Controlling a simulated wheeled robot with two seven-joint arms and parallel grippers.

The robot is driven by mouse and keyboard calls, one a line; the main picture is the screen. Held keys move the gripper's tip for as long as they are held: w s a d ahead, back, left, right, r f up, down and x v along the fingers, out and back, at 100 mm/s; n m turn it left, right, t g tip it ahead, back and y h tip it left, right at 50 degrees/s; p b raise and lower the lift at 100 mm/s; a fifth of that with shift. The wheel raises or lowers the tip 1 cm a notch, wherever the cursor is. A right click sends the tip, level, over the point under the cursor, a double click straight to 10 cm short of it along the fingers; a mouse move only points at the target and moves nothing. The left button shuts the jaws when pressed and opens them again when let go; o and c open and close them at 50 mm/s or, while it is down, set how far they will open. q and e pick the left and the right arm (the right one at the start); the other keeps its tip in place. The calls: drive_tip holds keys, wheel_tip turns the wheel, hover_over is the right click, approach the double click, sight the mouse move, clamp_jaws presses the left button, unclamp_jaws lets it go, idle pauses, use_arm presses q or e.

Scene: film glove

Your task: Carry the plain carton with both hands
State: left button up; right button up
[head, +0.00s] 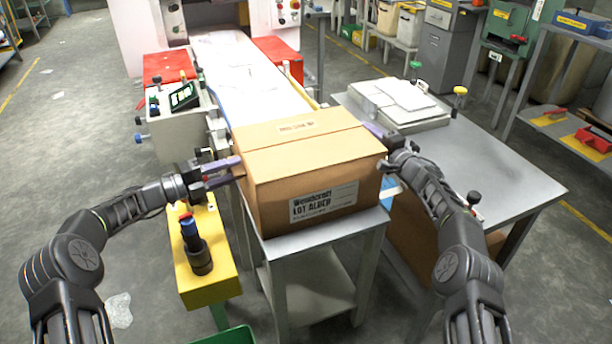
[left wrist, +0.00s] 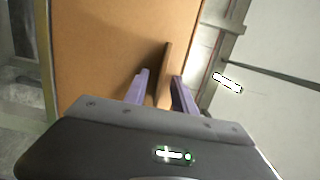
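The plain brown carton (head: 310,170), with a white label on its front, sits closed on a grey stand (head: 315,240). My left gripper (head: 240,168) is at its left side, with two purple fingers spread apart. In the left wrist view, the fingers (left wrist: 160,76) stand on either side of a thin brown tab (left wrist: 165,65) by the carton's side (left wrist: 110,45), with gaps visible. My right gripper (head: 376,131) is at the carton's right side. Its fingers are partly hidden by the carton, so I cannot tell whether it is shut.
A yellow stand (head: 205,265) with a dark, red-topped device is left of the carton. A grey table (head: 490,185) with a tray of papers (head: 400,100) is at the right. Behind the carton a pale conveyor bed (head: 235,70) leads to a machine. Floor at the far left is open.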

use_arm(q)
clamp_jaws()
use_arm(e)
clamp_jaws()
idle(0.9)
drive_tip(key=shift+r, duration=0.15)
